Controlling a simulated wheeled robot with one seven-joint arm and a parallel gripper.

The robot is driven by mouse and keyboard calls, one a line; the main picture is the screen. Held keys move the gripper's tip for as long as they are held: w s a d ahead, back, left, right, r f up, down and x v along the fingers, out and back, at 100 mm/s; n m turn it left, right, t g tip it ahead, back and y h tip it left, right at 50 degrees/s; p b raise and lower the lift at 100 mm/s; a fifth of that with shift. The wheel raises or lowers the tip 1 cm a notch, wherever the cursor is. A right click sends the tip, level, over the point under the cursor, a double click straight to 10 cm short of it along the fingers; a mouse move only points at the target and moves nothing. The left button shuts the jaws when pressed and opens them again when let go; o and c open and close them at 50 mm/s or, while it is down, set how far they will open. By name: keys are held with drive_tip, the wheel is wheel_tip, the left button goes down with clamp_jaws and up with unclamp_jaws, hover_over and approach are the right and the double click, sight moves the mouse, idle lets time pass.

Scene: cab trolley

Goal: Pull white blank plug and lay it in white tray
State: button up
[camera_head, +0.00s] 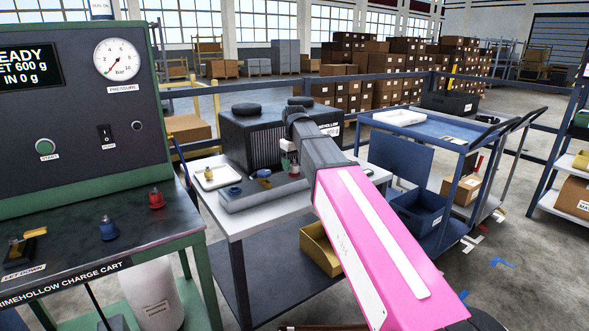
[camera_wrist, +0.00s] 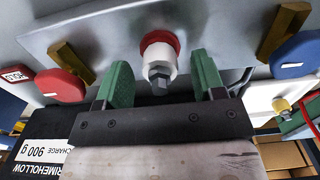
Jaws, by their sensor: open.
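In the wrist view, a white plug (camera_wrist: 158,62) with a grey hex end sits in a red ring (camera_wrist: 160,40) on a grey panel. I take it as the white blank plug. My gripper (camera_wrist: 160,72) is open, with one green finger on each side of the plug and a gap to each. In the head view, my gripper (camera_head: 290,165) is small beside the dark finned unit, and the plug is hard to make out there. A white tray (camera_head: 215,183) lies on the white table, left of the unit. Another white tray (camera_head: 399,122) lies on the blue trolley.
Brass levers (camera_wrist: 72,52) and a red disc (camera_wrist: 60,86) flank the plug, with a blue disc (camera_wrist: 297,55) on the right. The dark finned unit (camera_head: 262,140) stands behind a grey block (camera_head: 262,195) on the table. The charge cart (camera_head: 75,100) stands left.

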sight(295, 161)
drive_tip(key=shift+f, duration=0.5)
idle(0.7)
clamp_jaws()
drive_tip(key=shift+r, duration=0.1)
drive_tip(key=shift+r, duration=2.95)
drive_tip(key=shift+d, duration=0.1)
